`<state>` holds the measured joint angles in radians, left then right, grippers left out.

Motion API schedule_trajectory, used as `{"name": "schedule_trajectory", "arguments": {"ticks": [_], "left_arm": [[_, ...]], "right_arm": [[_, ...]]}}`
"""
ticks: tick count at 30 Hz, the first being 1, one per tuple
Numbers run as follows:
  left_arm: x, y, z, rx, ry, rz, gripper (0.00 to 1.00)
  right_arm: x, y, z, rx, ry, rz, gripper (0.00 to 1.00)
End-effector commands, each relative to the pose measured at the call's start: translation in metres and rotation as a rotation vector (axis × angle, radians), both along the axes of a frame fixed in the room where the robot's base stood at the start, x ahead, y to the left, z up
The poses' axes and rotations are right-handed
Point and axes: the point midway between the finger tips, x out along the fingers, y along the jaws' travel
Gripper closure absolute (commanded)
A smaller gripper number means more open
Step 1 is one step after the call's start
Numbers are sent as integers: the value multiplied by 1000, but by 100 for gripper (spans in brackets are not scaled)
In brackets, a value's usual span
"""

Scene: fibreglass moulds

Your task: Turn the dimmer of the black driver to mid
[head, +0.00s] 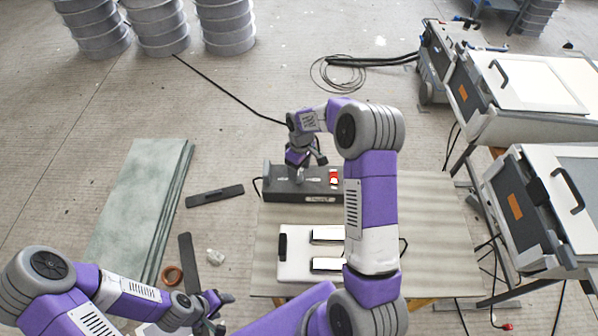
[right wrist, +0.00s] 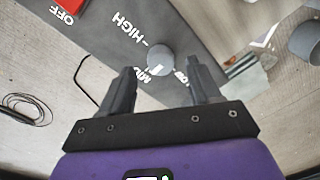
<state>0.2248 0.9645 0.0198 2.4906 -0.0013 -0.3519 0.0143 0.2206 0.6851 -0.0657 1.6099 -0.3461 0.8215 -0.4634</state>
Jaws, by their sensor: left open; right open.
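The black driver (head: 282,191) is a long dark box on the table, with a red switch (head: 333,177) on top. In the right wrist view its panel (right wrist: 100,40) carries the labels OFF, HIGH and MID. The round grey dimmer knob (right wrist: 161,56) has a white mark on its lower side, towards the MID lettering, which is partly covered. A further label is mostly hidden by a finger. My right gripper (right wrist: 160,66) is open above the driver, its fingers on either side of the knob; contact cannot be told. My left gripper (head: 218,305) is open and empty at lower left.
The table (head: 440,235) also bears a white board (head: 292,243) with two pale panels, in front of the driver. White-lidded machines (head: 530,95) stand at right.

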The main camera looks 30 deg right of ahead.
Motion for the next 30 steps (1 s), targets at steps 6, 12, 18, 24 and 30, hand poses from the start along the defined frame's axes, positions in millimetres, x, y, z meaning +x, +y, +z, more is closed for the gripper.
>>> {"name": "schedule_trajectory", "arguments": {"ticks": [6, 12, 18, 24, 30], "left_arm": [[0, 0, 9, 0, 0, 0, 43], [0, 0, 10, 0, 0, 0, 43], [0, 0, 10, 0, 0, 0, 43], [0, 0, 10, 0, 0, 0, 43], [0, 0, 20, 0, 0, 0, 43]], "right_arm": [[1, -1, 38, 0, -2, 1, 38], [1, -2, 48, 1, 0, 1, 38], [1, -2, 48, 1, 0, 1, 38], [1, -2, 48, 1, 0, 1, 38], [1, -2, 58, 1, 0, 1, 38]]}}
